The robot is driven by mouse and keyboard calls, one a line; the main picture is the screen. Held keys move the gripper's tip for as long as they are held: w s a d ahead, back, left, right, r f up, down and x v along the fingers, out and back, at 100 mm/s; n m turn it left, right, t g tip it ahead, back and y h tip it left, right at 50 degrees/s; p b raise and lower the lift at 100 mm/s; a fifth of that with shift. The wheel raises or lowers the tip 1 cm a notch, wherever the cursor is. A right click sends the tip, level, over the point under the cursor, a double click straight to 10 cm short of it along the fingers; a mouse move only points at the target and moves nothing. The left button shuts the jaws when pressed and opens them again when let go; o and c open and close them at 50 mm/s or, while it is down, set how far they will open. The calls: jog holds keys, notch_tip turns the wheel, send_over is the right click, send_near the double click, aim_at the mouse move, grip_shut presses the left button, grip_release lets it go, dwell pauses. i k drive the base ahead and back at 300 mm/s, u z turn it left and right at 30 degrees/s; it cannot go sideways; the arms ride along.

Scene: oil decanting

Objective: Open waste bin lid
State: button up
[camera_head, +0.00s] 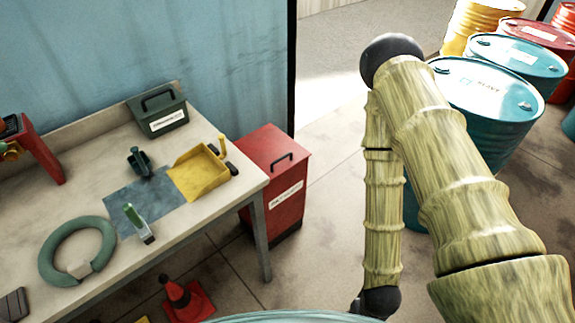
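The red waste bin (286,213) stands on the floor at the right end of the workbench. Its red lid (262,153) is shut and has a dark bar handle (283,162). A white label is on the bin's front. The bench end and leg hide part of the bin's left side. My arm fills the right side of the view, with one section running down to a black joint near the bottom edge. My gripper is not in view.
The workbench (185,232) holds a green handled box (158,112), a yellow dustpan (201,172) and a green ring (77,222). A red cone (180,292) stands below it. Several drums, one teal (485,90), stand at right. Floor right of the bin is clear.

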aim_at(272, 151)
jog(key=z, duration=0.3)
jog(key=i, duration=1.25)
jog(key=u, duration=0.3)
